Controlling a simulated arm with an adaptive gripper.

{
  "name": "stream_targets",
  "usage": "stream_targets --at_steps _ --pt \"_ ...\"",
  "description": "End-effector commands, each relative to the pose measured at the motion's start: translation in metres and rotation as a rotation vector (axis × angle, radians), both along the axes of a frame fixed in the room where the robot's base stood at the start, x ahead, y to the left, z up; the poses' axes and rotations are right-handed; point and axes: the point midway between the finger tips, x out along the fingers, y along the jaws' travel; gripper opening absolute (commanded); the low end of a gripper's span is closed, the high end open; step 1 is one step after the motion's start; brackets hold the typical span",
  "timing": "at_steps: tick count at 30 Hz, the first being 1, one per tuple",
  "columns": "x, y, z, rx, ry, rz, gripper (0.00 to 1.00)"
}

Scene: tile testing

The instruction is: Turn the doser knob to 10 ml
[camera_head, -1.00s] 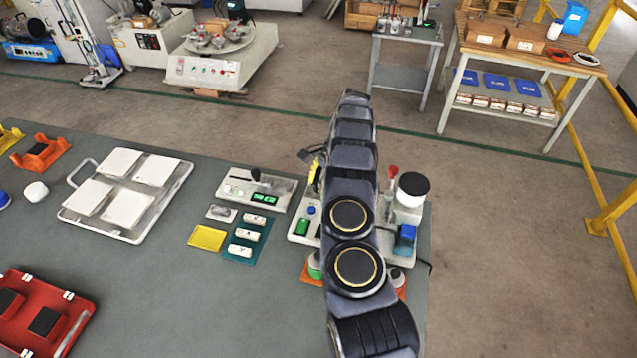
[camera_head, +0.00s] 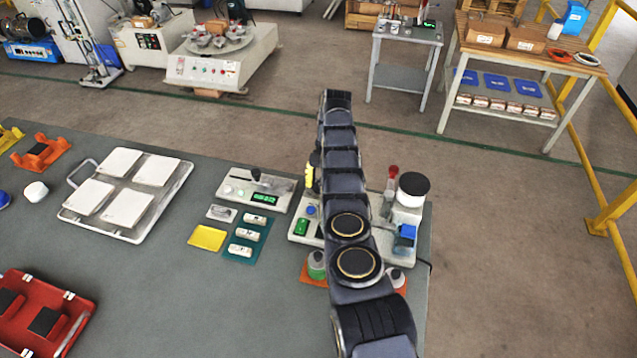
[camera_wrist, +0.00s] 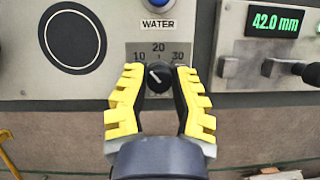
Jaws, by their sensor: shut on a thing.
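The doser knob (camera_wrist: 159,78) is a small black dial with a white pointer line, under a grey scale plate (camera_wrist: 158,52) marked 10, 20 and 30. The pointer tilts up and to the left, between the 10 and 20 marks. My gripper (camera_wrist: 158,74), with black and yellow fingers, is shut on the knob, one finger on each side. In the head view, my arm covers the knob and much of the doser panel (camera_head: 298,238); a little yellow of my gripper shows left of the arm.
Bottles, a white jar (camera_head: 411,190) and a blue-capped item (camera_head: 404,238) crowd the arm's right.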

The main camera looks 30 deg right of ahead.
Motion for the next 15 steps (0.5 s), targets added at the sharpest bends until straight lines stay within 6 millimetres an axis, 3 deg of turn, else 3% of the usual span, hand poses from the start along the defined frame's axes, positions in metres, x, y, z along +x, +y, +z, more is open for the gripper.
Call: stream_targets --at_steps 14,15 --pt "-0.0022 0.001 -0.004 0.003 0.009 0.013 0.0" --pt "-0.0021 0.0009 -0.0039 0.003 0.009 0.012 0.42"
